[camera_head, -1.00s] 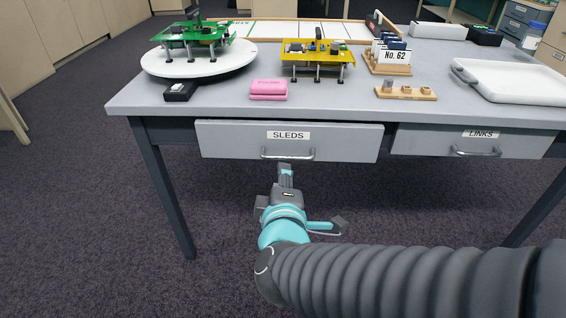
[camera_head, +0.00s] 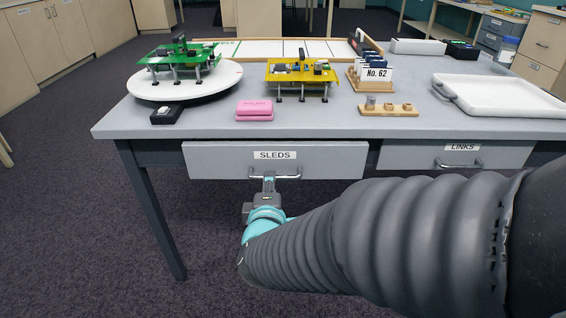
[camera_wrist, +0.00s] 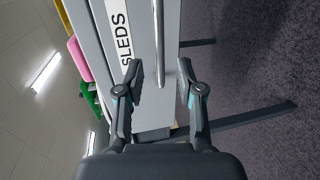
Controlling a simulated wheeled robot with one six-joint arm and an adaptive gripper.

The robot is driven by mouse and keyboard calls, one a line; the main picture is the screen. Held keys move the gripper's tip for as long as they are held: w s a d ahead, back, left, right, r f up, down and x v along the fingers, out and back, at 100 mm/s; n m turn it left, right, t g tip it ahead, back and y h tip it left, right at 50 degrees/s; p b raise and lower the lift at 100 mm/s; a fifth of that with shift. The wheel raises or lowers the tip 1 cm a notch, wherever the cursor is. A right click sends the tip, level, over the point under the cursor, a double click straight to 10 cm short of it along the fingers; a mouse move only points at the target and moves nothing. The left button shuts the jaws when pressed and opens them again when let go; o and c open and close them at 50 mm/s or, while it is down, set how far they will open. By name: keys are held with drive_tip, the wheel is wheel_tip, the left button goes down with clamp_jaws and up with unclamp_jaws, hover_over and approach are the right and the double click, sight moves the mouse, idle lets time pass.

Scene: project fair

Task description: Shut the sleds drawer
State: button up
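The sleds drawer (camera_head: 225,160) is the grey front at the left under the table top, with a SLEDS label (camera_head: 275,155). Its front stands out slightly farther than the links drawer beside it. Its bar handle (camera_head: 288,177) is below the label. My gripper (camera_head: 269,181) is at the left part of this handle, in front of the drawer. In the wrist view my gripper (camera_wrist: 161,78) is open, with one finger on each side of the handle bar (camera_wrist: 158,40). The fingers look apart from the bar; exact contact is hard to tell.
The links drawer (camera_head: 420,158) is to the right. On the table (camera_head: 330,128) are a green model (camera_head: 180,60) on a white turntable (camera_head: 205,88), a yellow model (camera_head: 300,72), a pink block (camera_head: 254,110) and a white tray (camera_head: 500,98). Carpet lies below.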

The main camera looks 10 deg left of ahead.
drive_tip(key=shift+x, duration=2.4)
clamp_jaws()
